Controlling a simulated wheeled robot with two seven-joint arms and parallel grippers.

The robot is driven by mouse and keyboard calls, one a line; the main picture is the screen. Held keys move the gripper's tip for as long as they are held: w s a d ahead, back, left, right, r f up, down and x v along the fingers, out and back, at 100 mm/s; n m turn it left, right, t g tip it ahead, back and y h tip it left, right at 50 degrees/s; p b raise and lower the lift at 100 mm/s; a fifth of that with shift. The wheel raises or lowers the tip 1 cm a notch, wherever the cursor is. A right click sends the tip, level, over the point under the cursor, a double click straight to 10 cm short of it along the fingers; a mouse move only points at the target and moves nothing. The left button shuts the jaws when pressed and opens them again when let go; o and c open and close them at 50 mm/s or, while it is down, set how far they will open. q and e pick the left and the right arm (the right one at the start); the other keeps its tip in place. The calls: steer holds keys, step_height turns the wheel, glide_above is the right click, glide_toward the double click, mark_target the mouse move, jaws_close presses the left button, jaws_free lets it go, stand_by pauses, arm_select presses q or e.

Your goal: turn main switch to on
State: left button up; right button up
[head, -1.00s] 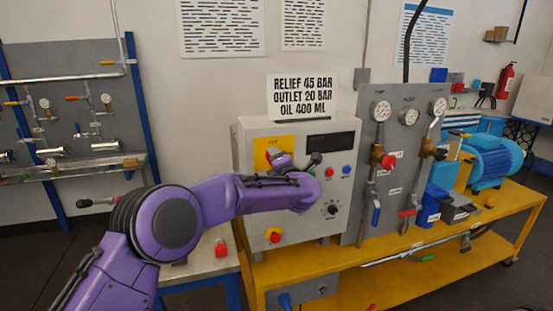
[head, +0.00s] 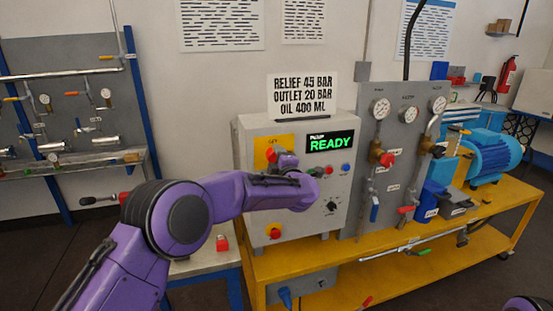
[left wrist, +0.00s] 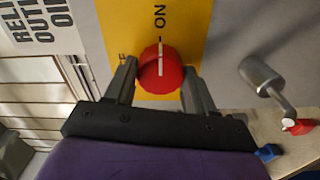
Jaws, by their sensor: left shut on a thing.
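The main switch is a red round knob (left wrist: 160,72) on a yellow plate (left wrist: 185,15). In the left wrist view its white line points at the ON mark. In the head view the switch (head: 271,154) is at the upper left of the grey control box (head: 252,194), partly hidden by my gripper. My left gripper (left wrist: 158,76) has one finger on each side of the knob and is shut on it. The box's display (head: 330,143) is lit green and reads READY. My right gripper is not in view.
A grey cylindrical handle (left wrist: 262,76) sticks out beside the switch in the left wrist view.

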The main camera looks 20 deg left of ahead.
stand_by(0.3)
arm_select(q)
steer(key=o, duration=1)
steer(key=shift+o, duration=0.2)
steer(key=shift+d, duration=0.1)
steer(key=b+v, duration=0.4)
steer(key=v, duration=0.6)
steer(key=shift+s, duration=0.2)
steer(key=shift+d, duration=0.15)
